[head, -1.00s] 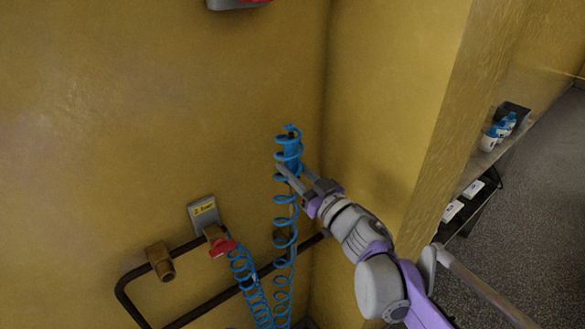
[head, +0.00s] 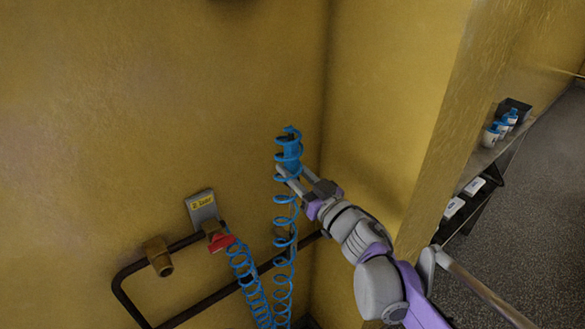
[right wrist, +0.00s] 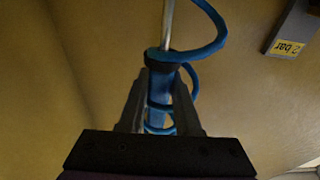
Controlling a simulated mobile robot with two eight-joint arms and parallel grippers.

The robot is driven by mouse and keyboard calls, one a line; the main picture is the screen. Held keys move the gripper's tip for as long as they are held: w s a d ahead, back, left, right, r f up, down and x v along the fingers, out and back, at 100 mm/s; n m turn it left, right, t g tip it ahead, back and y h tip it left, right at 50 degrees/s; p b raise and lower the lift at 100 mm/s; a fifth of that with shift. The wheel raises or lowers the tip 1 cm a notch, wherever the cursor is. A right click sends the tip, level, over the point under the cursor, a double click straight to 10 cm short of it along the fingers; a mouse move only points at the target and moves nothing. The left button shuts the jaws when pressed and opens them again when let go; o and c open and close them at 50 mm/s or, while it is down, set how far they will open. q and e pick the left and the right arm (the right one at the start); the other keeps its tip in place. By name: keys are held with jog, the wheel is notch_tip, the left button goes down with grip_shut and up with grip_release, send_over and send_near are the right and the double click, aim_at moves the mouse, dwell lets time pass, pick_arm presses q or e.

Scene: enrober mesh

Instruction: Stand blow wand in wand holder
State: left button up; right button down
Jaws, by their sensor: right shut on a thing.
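The blow wand (head: 288,152) has a blue handle, and a blue coiled hose winds around it in the head view. My right gripper (head: 290,174) is shut on the handle near the wall corner. In the right wrist view the fingers (right wrist: 163,85) close on both sides of the wand's handle (right wrist: 158,90), below a dark collar. A thin metal tube (right wrist: 168,25) runs out from the collar. The wand looks about upright, handle on top. I cannot make out a wand holder in either view. My left gripper is not in view.
A dark pipe (head: 130,301) runs along the yellow wall. It carries a brass fitting (head: 158,257) and a red-handled valve (head: 219,242) under a labelled plate (head: 201,206). The hose (head: 283,275) hangs in loops. A shelf (head: 484,160) with bottles stands at right.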

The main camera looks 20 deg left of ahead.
jog(key=b, duration=0.5)
send_over(292, 225)
notch_tip(292, 225, down, 7)
dwell(0.6)
dwell(0.4)
jog(key=shift+w+f+b, duration=0.1)
jog(key=shift+f+b, duration=3.3)
jog(key=shift+f, duration=1.95)
jog(key=c, duration=0.5)
grip_release()
